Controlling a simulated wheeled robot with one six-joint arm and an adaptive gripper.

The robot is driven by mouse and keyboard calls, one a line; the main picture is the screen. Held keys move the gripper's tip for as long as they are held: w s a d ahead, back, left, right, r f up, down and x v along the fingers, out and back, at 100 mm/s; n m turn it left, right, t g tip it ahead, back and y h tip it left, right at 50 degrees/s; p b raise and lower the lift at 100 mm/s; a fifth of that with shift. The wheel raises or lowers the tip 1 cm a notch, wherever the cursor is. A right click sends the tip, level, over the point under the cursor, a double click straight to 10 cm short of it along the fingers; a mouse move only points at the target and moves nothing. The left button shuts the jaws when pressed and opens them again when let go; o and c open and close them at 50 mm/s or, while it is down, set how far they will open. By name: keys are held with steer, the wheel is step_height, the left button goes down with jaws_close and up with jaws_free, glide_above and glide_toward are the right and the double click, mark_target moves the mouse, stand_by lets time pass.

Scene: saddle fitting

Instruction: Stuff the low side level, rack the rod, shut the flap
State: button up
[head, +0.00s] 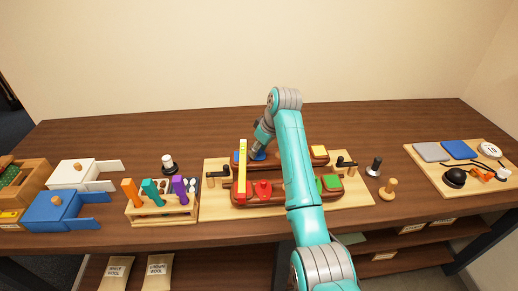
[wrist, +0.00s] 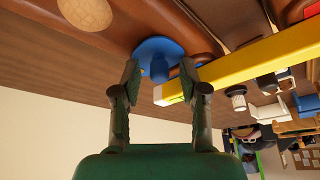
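A brown saddle form (head: 283,194) with two long padded sides lies on a pale board. A yellow bar (head: 242,172) rests across its left part; it also crosses the wrist view (wrist: 245,68). A red knob (head: 262,189) sits on the near side. My gripper (wrist: 159,72) reaches down to the far side, with its fingertips on either side of a blue knob (wrist: 157,50). Whether the fingers press on it is unclear. The arm hides much of the form's middle. A rack (head: 163,209) at the left holds tools with orange, teal and purple handles.
Black and wooden pegs (head: 388,190) stand right of the board. A second board (head: 432,175) at the right holds pads and a black ball. Wool packets (head: 158,272) lie on the lower shelf.

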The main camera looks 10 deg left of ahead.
steer(key=v, duration=1.2)
